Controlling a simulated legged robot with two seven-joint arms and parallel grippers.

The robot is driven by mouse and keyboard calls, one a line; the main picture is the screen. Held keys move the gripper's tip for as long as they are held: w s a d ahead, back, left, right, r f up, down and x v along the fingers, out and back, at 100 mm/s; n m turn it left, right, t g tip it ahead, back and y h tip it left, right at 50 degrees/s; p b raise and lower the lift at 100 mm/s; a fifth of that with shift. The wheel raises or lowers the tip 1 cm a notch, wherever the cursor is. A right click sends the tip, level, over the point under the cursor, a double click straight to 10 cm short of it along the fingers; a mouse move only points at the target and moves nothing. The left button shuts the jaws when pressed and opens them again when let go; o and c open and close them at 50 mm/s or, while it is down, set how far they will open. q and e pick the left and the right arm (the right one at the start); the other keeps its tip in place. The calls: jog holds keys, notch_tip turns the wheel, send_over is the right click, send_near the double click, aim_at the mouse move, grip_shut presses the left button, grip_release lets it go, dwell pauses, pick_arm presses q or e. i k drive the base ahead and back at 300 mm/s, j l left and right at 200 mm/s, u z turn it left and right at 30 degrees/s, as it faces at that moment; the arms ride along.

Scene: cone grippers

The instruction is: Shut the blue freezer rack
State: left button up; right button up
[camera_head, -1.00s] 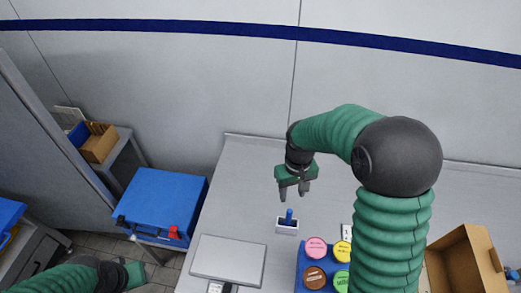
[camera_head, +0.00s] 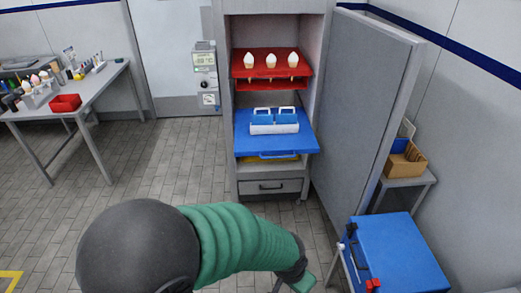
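The blue freezer rack (camera_head: 302,143) juts out of the front of an open freezer cabinet (camera_head: 229,100). Blue and white containers (camera_head: 274,121) stand on it, and a blue handle (camera_head: 279,155) shows at its front edge. My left arm reaches in from the lower left, and my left gripper (camera_head: 298,286) is at the bottom edge, partly cut off. It is well below the rack in the picture and does not touch it. Whether its fingers are open or shut is unclear. My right gripper is not in view.
A red rack (camera_head: 245,72) with three cones sits above the blue one; something yellow (camera_head: 283,159) lies below. The grey freezer door (camera_head: 365,110) stands open on the right. A blue box (camera_head: 398,250) is at lower right, a table (camera_head: 85,95) at left. Tiled floor is clear before the freezer.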

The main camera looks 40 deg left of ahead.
aim_at(300, 138)
jog(key=u, duration=1.25)
jog(key=j, duration=0.5)
jog(key=i+j+z, duration=0.3)
jog(key=i+j, duration=0.15)
jog(key=j, duration=0.2)
jog(key=i+j+z, duration=0.2)
jog(key=j, duration=0.15)
jog(key=i+l+z, duration=0.15)
jog(key=i, duration=0.3)
jog(key=i+l+z, duration=0.15)
jog(key=i, duration=0.3)
